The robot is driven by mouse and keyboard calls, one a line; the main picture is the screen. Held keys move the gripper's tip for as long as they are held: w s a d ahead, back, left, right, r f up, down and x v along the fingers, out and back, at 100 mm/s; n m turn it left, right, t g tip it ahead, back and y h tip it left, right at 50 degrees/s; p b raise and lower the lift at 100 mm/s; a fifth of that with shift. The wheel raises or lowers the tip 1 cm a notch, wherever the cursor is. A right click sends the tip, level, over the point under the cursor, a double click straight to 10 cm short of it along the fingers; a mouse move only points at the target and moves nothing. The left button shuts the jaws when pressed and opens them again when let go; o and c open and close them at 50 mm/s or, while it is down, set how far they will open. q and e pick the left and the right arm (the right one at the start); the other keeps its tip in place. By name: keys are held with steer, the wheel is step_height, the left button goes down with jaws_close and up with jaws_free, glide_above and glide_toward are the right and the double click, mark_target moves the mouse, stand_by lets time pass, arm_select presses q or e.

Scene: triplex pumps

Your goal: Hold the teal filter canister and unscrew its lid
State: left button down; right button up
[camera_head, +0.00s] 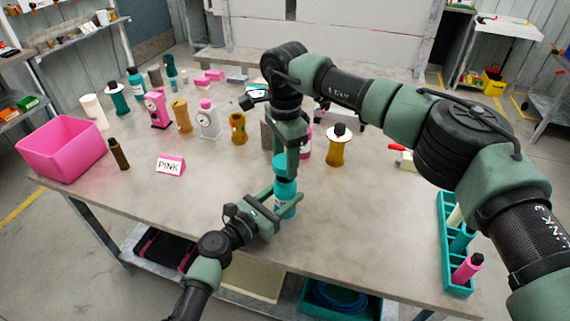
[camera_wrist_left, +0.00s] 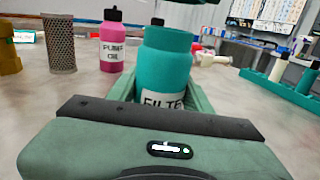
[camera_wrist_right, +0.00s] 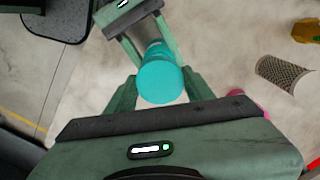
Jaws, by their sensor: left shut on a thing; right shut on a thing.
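The teal filter canister (camera_head: 285,202) is upright above the table's front part, and its FILTER label shows in the left wrist view (camera_wrist_left: 165,75). My left gripper (camera_head: 272,207) is shut around its body from the front. My right gripper (camera_head: 285,158) points down from above, shut on the teal lid (camera_wrist_right: 160,83), which sits between its fingers in the right wrist view. The canister's body shows behind the lid there. In the left wrist view no right finger shows at the canister's wide top. I cannot tell whether the lid touches the canister.
A brown bottle with a white disc (camera_head: 338,148) stands right of my right gripper. A teal rack (camera_head: 455,245) is at the right edge.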

step_height(320, 180, up, 2)
steer(key=shift+r, duration=0.1)
arm_select(q)
steer(key=c, duration=0.6)
jaws_free()
steer(key=shift+o, duration=0.2)
